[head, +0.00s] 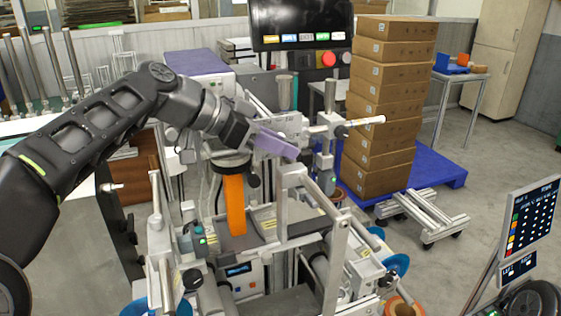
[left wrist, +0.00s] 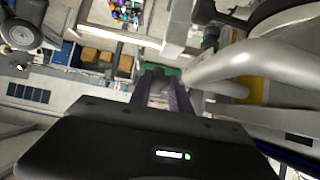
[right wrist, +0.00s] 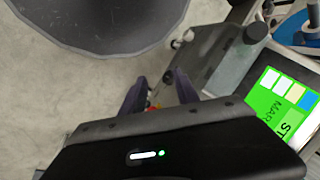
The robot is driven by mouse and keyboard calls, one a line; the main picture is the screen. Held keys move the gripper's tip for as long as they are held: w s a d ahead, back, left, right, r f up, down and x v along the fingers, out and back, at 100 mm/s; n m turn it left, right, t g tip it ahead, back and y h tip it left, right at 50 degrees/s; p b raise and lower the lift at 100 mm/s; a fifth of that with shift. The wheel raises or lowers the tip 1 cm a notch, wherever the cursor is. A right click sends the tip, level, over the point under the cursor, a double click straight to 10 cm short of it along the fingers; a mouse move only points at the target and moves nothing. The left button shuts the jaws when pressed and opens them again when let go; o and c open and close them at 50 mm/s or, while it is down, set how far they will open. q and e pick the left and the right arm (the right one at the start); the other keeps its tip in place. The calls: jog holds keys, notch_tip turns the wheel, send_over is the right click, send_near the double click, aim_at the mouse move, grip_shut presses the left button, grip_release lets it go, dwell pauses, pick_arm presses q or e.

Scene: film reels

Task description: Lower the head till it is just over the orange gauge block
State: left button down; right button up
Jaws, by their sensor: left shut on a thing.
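The orange gauge block (head: 235,205) stands upright on the machine in the middle of the head view. The head, with a round dark rim (head: 232,160), is directly above it. The rim covers the block's top, so I cannot tell how wide the gap is. My left gripper (head: 275,143) reaches in over the head from the left, its purple fingers pointing right. It is shut on a grey machine part (left wrist: 158,90), mostly hidden by the fingers. My right gripper (right wrist: 160,92) shows only in the right wrist view, fingers apart and nothing between them.
A dark screen (head: 301,25) with a red button below stands behind the machine. Stacked cardboard boxes (head: 388,110) stand on a blue pallet (head: 440,165) at right. A tilted display panel (head: 530,220) is at the right front.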

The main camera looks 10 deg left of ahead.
pick_arm(q)
jog(key=shift+s+d+r, duration=0.2)
jog(key=shift+d+r, duration=0.05)
jog(key=shift+r, duration=0.1)
jog(key=c, duration=1.7)
grip_release()
jog(key=o, duration=0.3)
jog(key=shift+s+r, duration=0.1)
jog(key=shift+s, duration=0.05)
jog(key=shift+a, duration=0.1)
jog(key=shift+a, duration=0.2)
jog(key=v, duration=0.7)
jog(key=shift+s+a, duration=0.1)
jog(key=shift+s, duration=0.05)
